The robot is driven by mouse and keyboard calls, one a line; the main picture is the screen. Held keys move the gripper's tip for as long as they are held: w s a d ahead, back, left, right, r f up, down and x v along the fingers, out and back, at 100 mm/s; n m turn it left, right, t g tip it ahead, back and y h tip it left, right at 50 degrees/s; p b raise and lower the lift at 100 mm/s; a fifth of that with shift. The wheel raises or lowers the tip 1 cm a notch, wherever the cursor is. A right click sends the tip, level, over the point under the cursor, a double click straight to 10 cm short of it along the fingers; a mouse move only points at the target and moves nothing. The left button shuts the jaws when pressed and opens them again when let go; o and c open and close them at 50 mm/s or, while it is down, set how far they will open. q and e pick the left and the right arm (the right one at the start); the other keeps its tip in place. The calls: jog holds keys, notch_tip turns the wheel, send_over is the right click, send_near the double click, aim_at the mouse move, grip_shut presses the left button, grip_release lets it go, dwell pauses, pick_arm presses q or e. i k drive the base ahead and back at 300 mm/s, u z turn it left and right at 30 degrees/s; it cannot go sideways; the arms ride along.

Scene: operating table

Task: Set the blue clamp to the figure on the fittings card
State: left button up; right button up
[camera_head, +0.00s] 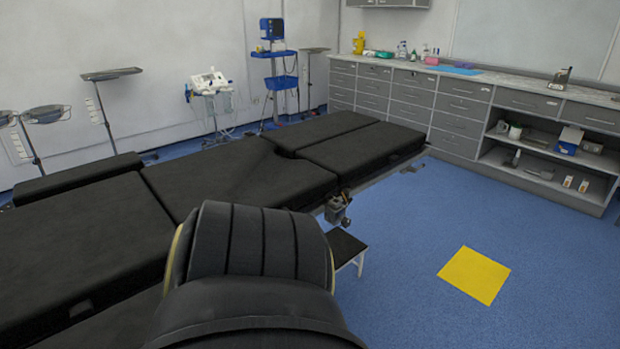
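The black padded operating table (240,180) stretches from the lower left to the middle of the head view. A small grey metal fitting (336,209) sits at its near side edge, beside my dark arm link. It looks clamp-like, but I cannot make out any blue on it or any setting. I cannot pick out a fittings card anywhere. My dark arm link fills the bottom middle and hides part of the table's near side. Neither gripper shows in the view.
A yellow floor square (475,275) lies on open blue floor at right. A black-topped step (345,247) stands by the table. Grey drawer cabinets (455,105) line the back right, with open shelves at their right end. A blue trolley (275,80) and metal stands are behind the table.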

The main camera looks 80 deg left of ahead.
aim_at(335, 209)
jog(key=u, duration=2.4)
